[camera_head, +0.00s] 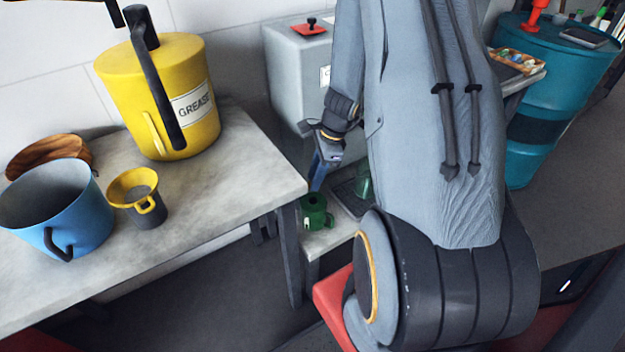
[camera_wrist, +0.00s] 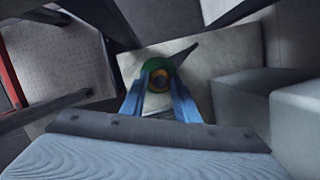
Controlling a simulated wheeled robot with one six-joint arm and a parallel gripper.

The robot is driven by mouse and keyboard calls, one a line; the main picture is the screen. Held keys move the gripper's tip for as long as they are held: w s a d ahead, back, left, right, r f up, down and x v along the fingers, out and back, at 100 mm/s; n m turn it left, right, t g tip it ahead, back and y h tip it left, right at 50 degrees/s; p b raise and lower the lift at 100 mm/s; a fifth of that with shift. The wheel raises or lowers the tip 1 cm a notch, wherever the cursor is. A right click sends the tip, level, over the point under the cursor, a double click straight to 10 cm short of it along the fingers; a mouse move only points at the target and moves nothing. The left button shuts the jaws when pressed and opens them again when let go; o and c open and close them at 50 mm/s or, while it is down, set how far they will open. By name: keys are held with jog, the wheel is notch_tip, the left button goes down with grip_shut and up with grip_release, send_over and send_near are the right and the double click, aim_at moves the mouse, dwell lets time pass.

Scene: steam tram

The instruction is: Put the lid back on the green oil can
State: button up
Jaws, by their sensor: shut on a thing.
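The green oil can (camera_head: 314,214) stands upright on the low pale shelf, just below my gripper (camera_head: 317,183). In the wrist view the can's green body (camera_wrist: 154,64) shows at the fingertips. My gripper's blue fingers are shut on a small round piece with a yellow-orange ring and a dark middle (camera_wrist: 160,80), which looks to be the lid. It is over the can's top. I cannot tell whether the lid touches the can. In the head view the fingers mostly hide the lid.
A green glass-like vessel (camera_head: 363,183) stands on a dark tray close to the can's right. A grey box (camera_head: 290,75) rises behind. The worktop at left holds a yellow grease can (camera_head: 170,75), a blue pot (camera_head: 75,215) and a yellow-rimmed cup (camera_head: 150,212).

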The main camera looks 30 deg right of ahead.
jog(key=shift+w+f+b, duration=0.1)
jog(key=shift+f+b, duration=2.2)
jog(key=shift+f, duration=0.05)
jog(key=shift+f+b, duration=0.7)
jog(key=shift+f, duration=0.2)
jog(key=shift+f, duration=0.4)
dwell(0.4)
jog(key=o, duration=1.6)
jog(key=shift+o, duration=0.2)
jog(key=shift+r, duration=0.1)
jog(key=shift+r+p, duration=2.95)
jog(key=shift+p, duration=0.2)
jog(key=shift+c, duration=0.3)
grip_shut()
